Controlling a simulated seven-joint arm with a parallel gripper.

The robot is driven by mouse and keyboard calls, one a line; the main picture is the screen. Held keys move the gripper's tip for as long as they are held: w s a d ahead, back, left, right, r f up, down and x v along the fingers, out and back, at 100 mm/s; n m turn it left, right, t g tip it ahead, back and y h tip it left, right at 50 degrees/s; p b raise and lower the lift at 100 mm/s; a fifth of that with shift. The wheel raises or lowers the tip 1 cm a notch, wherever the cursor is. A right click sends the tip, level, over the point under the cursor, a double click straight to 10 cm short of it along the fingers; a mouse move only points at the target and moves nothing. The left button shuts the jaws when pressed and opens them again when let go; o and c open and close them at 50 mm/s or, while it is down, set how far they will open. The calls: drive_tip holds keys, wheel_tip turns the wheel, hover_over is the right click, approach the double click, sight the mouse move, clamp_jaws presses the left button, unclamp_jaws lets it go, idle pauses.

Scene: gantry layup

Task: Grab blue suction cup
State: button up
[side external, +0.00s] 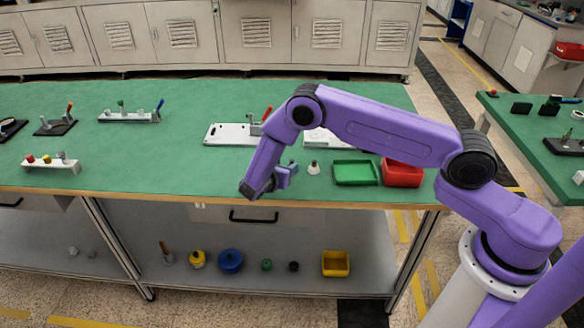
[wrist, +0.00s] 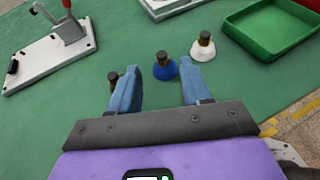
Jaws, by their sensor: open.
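The blue suction cup (wrist: 164,69) stands upright on the green table, with a dark stem and a brass-coloured band. In the wrist view it lies ahead of my gripper (wrist: 160,74), between the lines of its two blue fingers. The fingers are wide apart with nothing held. In the side view my gripper (side external: 272,184) is low near the table's front edge, and the blue cup (side external: 292,167) shows small just right of it. A white suction cup (wrist: 203,49) stands right of the blue one. Another dark stem (wrist: 113,78) shows beside the left finger; its base is hidden.
A green tray (side external: 356,183) and a red bin (side external: 403,178) stand to the right of the cups. A white plate with a red-handled clamp (wrist: 45,62) lies behind to the left.

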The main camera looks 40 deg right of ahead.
sight(291, 163)
drive_tip(key=x, duration=0.8)
drive_tip(key=shift+s+d+f, duration=0.1)
drive_tip(key=shift+s, duration=0.05)
clamp_jaws()
